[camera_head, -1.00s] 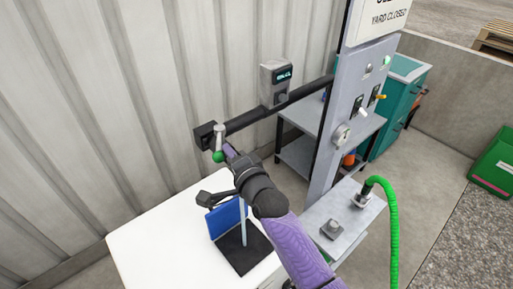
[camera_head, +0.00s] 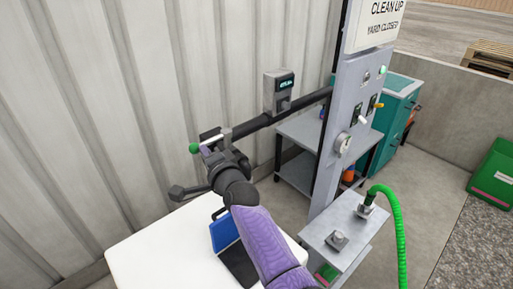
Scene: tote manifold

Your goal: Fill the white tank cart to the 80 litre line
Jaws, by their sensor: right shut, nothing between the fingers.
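The white tank cart (camera_head: 150,255) stands at the bottom, its top showing a dark square opening (camera_head: 236,266) with a raised blue flap (camera_head: 224,233), partly hidden by my right arm. Above it a black pipe (camera_head: 300,103) runs out from the grey panel and carries a grey meter with a lit display (camera_head: 286,83), too small to read. At the pipe's end a valve lever with a green knob (camera_head: 194,148) lies nearly level, knob to the left. My right gripper (camera_head: 207,151) is shut and empty beside the lever; contact is unclear. The left gripper is out of view.
A grey panel (camera_head: 345,120) with several switches and a "yard closed" sign stands to the right. A small grey stand (camera_head: 340,250) holds a green hose (camera_head: 400,230). A grey table and teal cabinet (camera_head: 395,110) are behind. A corrugated wall (camera_head: 90,120) closes the left.

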